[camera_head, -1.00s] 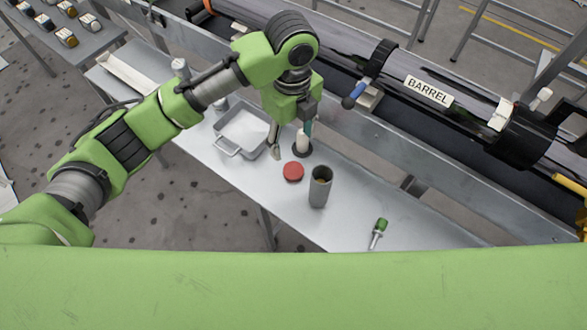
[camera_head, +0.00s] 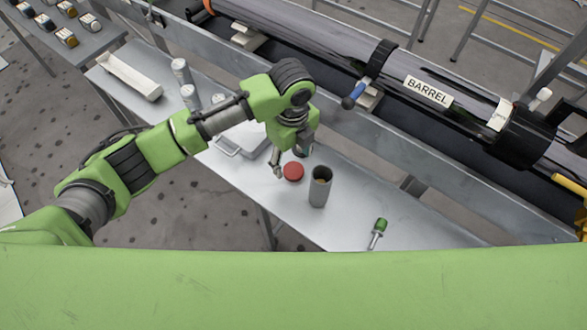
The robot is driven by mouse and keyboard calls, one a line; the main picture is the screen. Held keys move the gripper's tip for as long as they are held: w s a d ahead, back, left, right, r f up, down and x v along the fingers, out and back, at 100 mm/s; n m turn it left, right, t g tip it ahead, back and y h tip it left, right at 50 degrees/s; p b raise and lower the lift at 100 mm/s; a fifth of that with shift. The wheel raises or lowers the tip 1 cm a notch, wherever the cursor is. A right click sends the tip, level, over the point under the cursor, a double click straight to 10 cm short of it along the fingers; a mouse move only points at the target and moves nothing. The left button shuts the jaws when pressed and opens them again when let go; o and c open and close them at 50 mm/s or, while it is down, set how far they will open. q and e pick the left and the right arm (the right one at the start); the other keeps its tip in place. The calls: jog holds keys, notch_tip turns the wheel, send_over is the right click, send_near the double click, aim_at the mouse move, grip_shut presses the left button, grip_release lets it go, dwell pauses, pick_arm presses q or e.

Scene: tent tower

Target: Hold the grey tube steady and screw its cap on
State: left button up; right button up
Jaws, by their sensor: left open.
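The grey tube (camera_head: 319,190) stands upright on the metal bench, its dark open mouth facing up. A round red cap (camera_head: 293,171) lies flat on the bench just left of and behind the tube, apart from it. My left gripper (camera_head: 288,168) is open and low over the bench around the red cap's back and left side; whether it touches the cap I cannot tell. My left wrist hides part of the bench behind the cap. My right gripper is not in view.
A green-handled tool (camera_head: 378,230) lies right of the tube. A grey metal tray (camera_head: 240,140) sits partly hidden behind my left arm. Pale cylinders (camera_head: 181,71) and a long white tray (camera_head: 130,77) stand at the back left. A large tube labelled BARREL (camera_head: 427,91) runs behind the bench.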

aim_at(292, 169)
pick_arm(q)
jog(key=shift+w+f, duration=0.2)
jog(key=shift+f, duration=1.1)
jog(key=shift+w+f, duration=0.15)
jog(key=shift+f, duration=1.15)
jog(key=c, duration=0.9)
